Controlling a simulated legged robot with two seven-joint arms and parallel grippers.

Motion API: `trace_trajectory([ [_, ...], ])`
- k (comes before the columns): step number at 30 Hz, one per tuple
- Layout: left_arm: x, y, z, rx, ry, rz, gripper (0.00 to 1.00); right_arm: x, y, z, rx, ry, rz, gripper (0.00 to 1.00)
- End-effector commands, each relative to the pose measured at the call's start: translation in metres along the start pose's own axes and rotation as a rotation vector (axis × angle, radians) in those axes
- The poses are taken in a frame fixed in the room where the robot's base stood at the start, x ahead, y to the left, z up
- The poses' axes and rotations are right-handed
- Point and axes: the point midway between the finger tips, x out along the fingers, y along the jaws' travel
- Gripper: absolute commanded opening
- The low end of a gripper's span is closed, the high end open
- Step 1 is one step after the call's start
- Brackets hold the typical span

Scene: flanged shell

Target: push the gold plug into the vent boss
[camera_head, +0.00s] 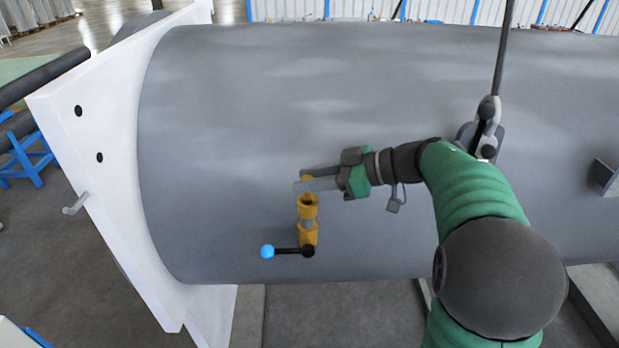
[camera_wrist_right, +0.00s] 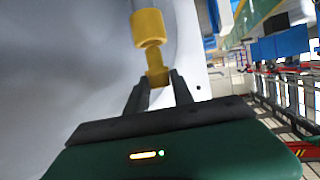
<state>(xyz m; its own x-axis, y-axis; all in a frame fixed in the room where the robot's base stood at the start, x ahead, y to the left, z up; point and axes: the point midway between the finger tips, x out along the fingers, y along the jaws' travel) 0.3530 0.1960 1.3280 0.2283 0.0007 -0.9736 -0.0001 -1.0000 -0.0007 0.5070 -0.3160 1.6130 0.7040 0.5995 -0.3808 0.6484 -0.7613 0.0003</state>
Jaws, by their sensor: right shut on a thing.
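The gold plug (camera_wrist_right: 157,76) is between the fingertips of my right gripper (camera_wrist_right: 159,88), which is shut on it. In the head view my right gripper (camera_head: 318,181) comes in from the right, and a little gold of the plug shows at its tips. The gold vent boss (camera_head: 307,207) is just below it on the grey shell, with a dark round opening facing the plug. In the wrist view the boss (camera_wrist_right: 147,28) is just beyond the plug and roughly in line with it. I cannot tell whether they touch. My left gripper is not in view.
A black lever with a blue knob (camera_head: 268,251) sticks out left below the boss. The big grey shell (camera_head: 240,110) fills the middle, with a white flange (camera_head: 100,180) at left. A lifting shackle (camera_head: 487,125) and rod stand close behind my right arm.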

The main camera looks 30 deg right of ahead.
Motion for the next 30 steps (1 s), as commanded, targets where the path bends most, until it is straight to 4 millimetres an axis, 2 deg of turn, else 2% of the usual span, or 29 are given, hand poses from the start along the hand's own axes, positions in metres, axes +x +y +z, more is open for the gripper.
trace_trajectory([
  [30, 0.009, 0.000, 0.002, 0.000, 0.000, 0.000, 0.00, 0.010, 0.000, 0.023, 0.000, 0.000, 0.000, 0.00],
])
